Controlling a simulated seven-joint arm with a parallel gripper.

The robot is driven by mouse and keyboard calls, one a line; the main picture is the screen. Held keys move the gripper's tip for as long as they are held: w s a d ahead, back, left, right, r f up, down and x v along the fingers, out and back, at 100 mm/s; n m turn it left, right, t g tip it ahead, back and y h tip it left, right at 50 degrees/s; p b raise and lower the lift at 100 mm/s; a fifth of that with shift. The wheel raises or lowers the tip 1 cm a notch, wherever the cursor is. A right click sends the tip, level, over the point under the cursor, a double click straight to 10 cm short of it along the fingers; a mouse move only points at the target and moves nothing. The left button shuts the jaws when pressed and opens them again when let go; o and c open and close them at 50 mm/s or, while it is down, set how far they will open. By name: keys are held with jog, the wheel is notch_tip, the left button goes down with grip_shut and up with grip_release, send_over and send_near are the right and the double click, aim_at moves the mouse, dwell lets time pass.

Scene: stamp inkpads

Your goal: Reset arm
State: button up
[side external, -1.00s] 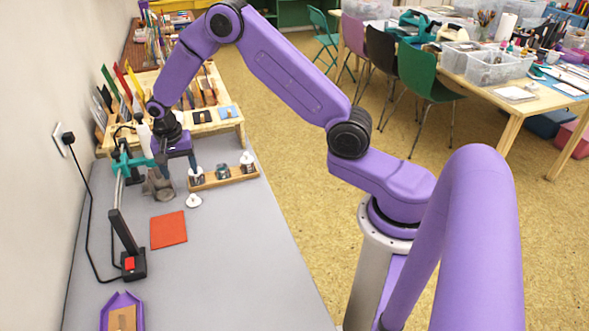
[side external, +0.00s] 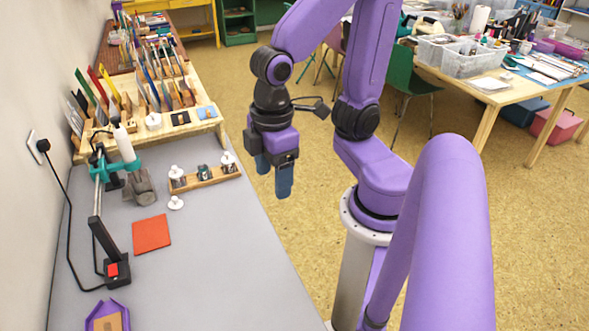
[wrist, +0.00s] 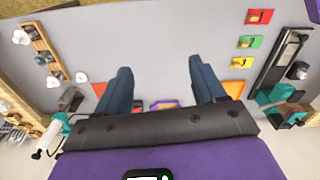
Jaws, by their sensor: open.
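My gripper (side external: 274,176) hangs beyond the right edge of the grey table in the side external view, with its blue fingers pointing down. In the wrist view my gripper (wrist: 162,80) has its two fingers wide apart and nothing between them. My arm is drawn back and folded near its base, clear of the table top.
The grey table (side external: 215,280) holds an orange-red square (side external: 152,234), a wooden stamp rack (side external: 205,180), a loose white-topped stamp (side external: 176,203), a teal-clamped stand (side external: 101,170) and a purple tray (side external: 108,318). Open floor lies right of the table. A cluttered table stands at back right.

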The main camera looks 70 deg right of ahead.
jog(key=s, duration=0.1)
jog(key=s+d+n, duration=0.1)
jog(key=s+n, duration=0.1)
jog(key=shift+s+d, duration=0.3)
jog(key=shift+d, duration=0.1)
